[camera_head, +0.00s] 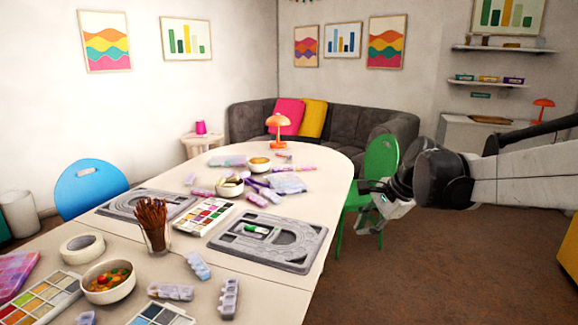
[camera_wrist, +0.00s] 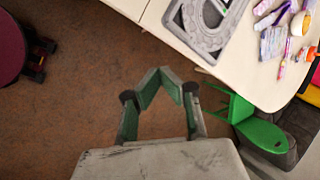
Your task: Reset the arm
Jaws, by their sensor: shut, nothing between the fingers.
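My arm reaches in from the right in the head view. My gripper (camera_head: 376,207) hangs beside the table's right edge, in front of the green chair and clear of the table top. In the wrist view my gripper (camera_wrist: 158,78) is over the brown floor. Its two fingers meet at the tips, and nothing is held between them. The grey bead board (camera_head: 300,262) lies flat on the table and shows at the top of the wrist view (camera_wrist: 207,22).
The white table (camera_head: 322,180) carries bowls, paint sets, a brush cup (camera_head: 153,226) and a second bead board (camera_head: 120,205). A green chair (camera_head: 381,160) stands close behind my gripper. The floor (camera_head: 440,270) right of the table is clear.

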